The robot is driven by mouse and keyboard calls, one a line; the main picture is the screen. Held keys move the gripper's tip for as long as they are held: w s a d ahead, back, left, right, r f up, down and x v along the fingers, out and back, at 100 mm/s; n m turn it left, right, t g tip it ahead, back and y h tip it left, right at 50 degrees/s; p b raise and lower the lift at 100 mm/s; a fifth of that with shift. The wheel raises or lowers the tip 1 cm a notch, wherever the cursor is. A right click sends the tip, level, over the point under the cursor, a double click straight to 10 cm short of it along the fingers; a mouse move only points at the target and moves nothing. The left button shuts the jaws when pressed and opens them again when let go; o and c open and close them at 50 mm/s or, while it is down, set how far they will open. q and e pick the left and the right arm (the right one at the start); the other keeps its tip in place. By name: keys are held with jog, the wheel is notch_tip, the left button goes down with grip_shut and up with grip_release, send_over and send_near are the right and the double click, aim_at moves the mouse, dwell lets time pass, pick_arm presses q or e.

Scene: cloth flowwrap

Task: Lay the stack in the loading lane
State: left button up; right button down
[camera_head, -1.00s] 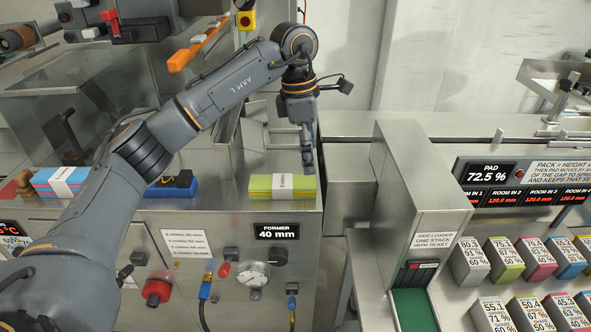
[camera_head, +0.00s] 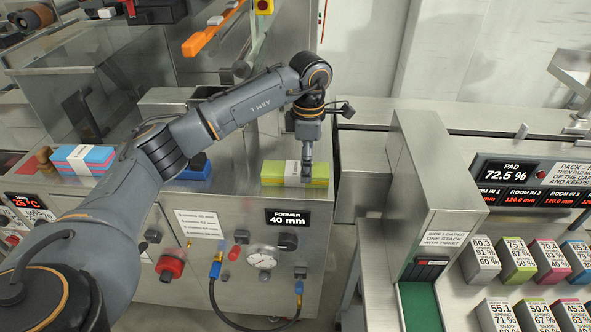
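A flat stack of yellow-green cloths (camera_head: 275,174) with a white paper band lies on the steel counter, near its right edge. A green lane (camera_head: 420,304) runs out at the foot of the steel side loader (camera_head: 432,170). The visible part of the lane is bare. My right gripper does not show.
A blue object (camera_head: 197,168) sits between the stacks. A gap separates the counter from the loader. Several labelled blocks (camera_head: 482,262) stand at the right.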

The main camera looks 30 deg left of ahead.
pick_arm(q)
notch_tip(320, 180, down, 2)
jog(key=shift+f, duration=0.1)
jog(key=shift+a+f, duration=0.1)
jog(key=shift+f, duration=0.15)
jog(key=c, duration=1)
jog(key=shift+c, duration=0.2)
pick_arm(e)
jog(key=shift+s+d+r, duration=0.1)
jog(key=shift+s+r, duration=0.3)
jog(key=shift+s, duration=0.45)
pick_arm(q)
jog(key=shift+r, duration=0.1)
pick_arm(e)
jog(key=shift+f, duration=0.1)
